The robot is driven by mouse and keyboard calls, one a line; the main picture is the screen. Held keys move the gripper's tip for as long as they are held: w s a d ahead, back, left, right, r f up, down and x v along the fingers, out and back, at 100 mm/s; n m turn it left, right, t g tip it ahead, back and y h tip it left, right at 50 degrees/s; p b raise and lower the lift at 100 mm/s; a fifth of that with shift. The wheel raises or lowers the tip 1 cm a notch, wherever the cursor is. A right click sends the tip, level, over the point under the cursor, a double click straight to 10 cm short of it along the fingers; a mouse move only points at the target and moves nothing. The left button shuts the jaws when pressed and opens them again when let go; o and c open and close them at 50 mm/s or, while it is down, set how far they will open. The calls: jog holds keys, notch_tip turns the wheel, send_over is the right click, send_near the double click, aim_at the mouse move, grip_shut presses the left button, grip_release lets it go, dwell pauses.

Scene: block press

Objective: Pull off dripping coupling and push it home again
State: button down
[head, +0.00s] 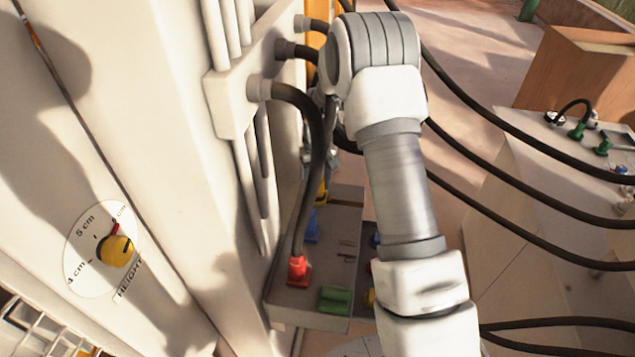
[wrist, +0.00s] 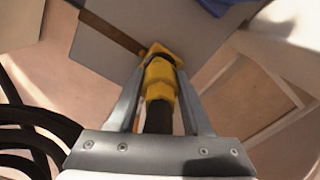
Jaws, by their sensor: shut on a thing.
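My gripper (wrist: 161,72) is shut on a yellow coupling (wrist: 158,88), one finger on each side, with a black hose (wrist: 158,120) running back from it. The coupling's front end is at a yellow square port (wrist: 163,50) on a grey face (wrist: 190,30). A dark band shows between them; I cannot tell whether it is fully seated. In the head view the yellow coupling (head: 321,191) is partly hidden at the back of the grey block (head: 300,309), below my gripper (head: 322,165). No drops can be made out.
A red coupling (head: 298,270) with a black hose stands near the block's front, beside a green part (head: 334,299). A blue part (head: 312,227) is close to the yellow one. A white column (head: 170,150) stands left. Black hoses (head: 500,115) cross the right side.

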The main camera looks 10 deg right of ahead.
jog(key=shift+c, duration=1.3)
grip_release()
notch_tip(320, 180, up, 12)
jog(key=shift+r, duration=0.1)
jog(key=shift+s, duration=0.15)
